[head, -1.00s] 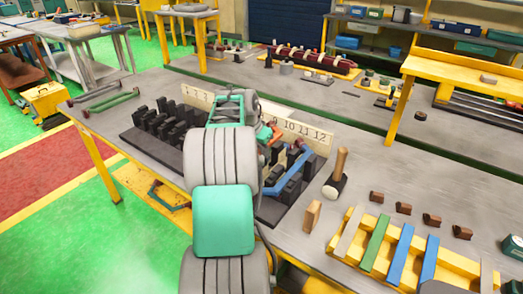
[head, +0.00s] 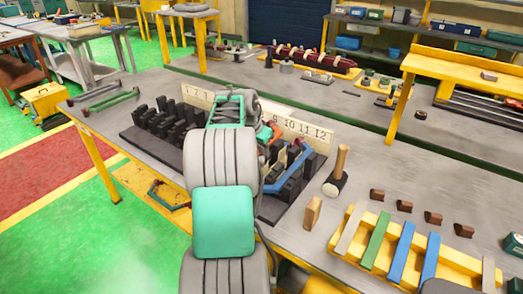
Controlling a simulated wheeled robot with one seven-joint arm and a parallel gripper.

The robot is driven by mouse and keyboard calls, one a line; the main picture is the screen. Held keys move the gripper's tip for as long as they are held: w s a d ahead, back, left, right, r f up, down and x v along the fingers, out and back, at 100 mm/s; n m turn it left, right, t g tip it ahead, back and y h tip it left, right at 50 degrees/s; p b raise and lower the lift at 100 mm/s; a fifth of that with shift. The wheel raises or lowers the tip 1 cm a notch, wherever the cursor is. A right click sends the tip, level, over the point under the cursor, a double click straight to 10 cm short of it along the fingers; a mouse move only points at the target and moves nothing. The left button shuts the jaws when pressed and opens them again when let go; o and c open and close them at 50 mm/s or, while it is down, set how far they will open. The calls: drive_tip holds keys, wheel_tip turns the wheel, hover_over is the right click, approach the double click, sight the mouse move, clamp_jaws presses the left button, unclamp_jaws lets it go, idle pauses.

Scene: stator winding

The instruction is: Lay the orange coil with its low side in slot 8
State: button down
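A small piece of orange (head: 276,133) shows just right of my arm, in front of the number board near 9. It appears to be part of the orange coil; the rest is hidden behind my arm. The black slotted stator block (head: 160,138) lies on the bench, its middle covered by my arm. The cream number board (head: 305,130) behind it shows the low numbers at left and 9 to 12 at right; the middle numbers, 8 among them, are covered. My gripper is hidden behind my arm links, so its fingers and any hold on the coil cannot be seen.
A blue coil (head: 290,168) lies across the right slots. A mallet (head: 336,172) stands right of the block, with a wooden block (head: 312,213) before it. A yellow rack (head: 345,233) with coloured strips and several brown pieces (head: 404,206) are further right. Green-ended rods (head: 110,103) lie at left.

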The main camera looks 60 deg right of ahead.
drive_tip(key=shift+s+a+f, duration=0.1)
drive_tip(key=shift+a+f, duration=0.2)
drive_tip(key=shift+f, duration=0.6)
drive_tip(key=c, duration=1.4)
unclamp_jaws()
drive_tip(key=shift+o, duration=1.3)
drive_tip(key=shift+d+f, duration=0.1)
drive_tip(key=shift+d, duration=0.15)
drive_tip(key=shift+a+r, duration=0.1)
drive_tip(key=shift+r, duration=0.15)
drive_tip(key=shift+r, duration=0.2)
drive_tip(key=shift+r, duration=0.15)
drive_tip(key=shift+r+p, duration=0.6)
drive_tip(key=shift+r, duration=0.05)
